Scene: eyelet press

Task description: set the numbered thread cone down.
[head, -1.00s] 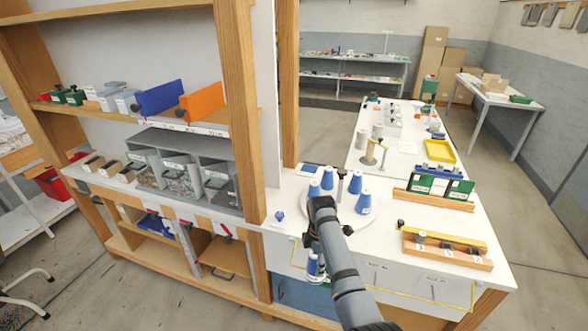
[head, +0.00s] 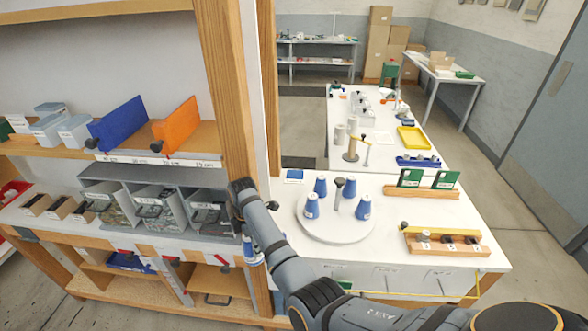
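A blue and white thread cone (head: 250,250) hangs under the wrist of my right arm, in front of the shelf post in the head view. My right gripper (head: 247,238) points down and appears shut on this cone; the arm hides most of its fingers. The cone's number is too small to read. Several similar blue cones (head: 363,208) stand upright around a dark-topped post (head: 338,190) on a round white turntable (head: 335,232), to the right of my gripper. My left gripper is out of view.
A wooden shelf unit with grey bins (head: 155,206) stands left, its upright (head: 215,85) close to my wrist. A wooden block with a yellow bar (head: 445,240) and green cards (head: 410,178) sit right on the white table (head: 300,262). Table space between turntable and block is clear.

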